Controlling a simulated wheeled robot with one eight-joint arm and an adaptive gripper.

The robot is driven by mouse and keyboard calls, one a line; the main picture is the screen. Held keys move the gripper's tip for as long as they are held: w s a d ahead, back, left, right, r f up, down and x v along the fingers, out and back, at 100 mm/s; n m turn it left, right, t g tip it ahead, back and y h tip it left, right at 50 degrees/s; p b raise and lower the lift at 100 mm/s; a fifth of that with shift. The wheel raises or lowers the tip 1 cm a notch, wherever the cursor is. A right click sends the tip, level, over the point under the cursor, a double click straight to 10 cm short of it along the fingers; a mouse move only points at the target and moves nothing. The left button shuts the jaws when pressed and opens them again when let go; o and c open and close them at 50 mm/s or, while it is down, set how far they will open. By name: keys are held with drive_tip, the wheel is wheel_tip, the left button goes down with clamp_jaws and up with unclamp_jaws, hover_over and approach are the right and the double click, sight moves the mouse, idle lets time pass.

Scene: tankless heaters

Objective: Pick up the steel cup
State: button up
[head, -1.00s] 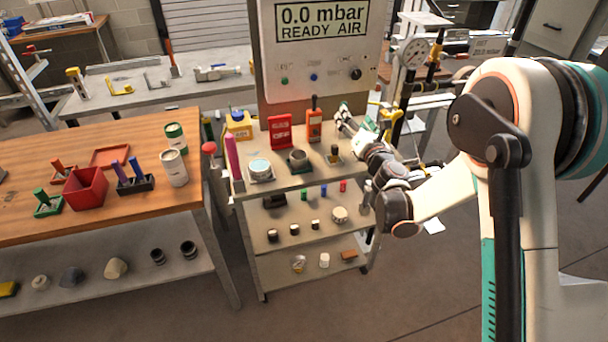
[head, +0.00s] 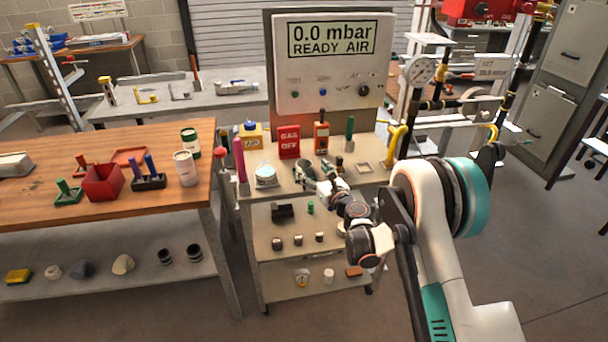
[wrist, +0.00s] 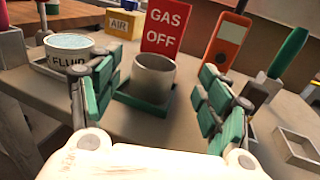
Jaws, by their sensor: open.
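The steel cup (wrist: 153,78) is a plain grey open-topped cylinder standing upright in a square green tray (wrist: 140,100) on the cart top. My gripper (wrist: 156,82) is open, its green-padded fingers on the left and right of the cup in the wrist view. Gaps show between the fingers and the cup, and the cup appears a little ahead of the fingertips. In the head view my gripper (head: 317,172) is at the cup and hides most of it.
A fluid tub (wrist: 70,48) stands close left of the cup. The red GAS OFF sign (wrist: 166,28) and orange meter (wrist: 228,40) stand behind it. A green-handled tool (wrist: 284,58) and an empty square tray (wrist: 298,147) are at right. A yellow AIR box (head: 252,133) is behind.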

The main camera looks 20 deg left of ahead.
sight(308, 169)
drive_tip(key=shift+w+a, duration=0.35)
drive_tip(key=shift+a, duration=0.1)
drive_tip(key=b+x, duration=0.1)
drive_tip(key=x, duration=0.1)
drive_tip(key=f+b+x, duration=0.1)
drive_tip(key=x, duration=0.1)
drive_tip(key=shift+a, duration=0.25)
drive_tip(key=shift+w+a+r, duration=0.2)
drive_tip(key=shift+a, duration=0.05)
drive_tip(key=c, duration=1.3)
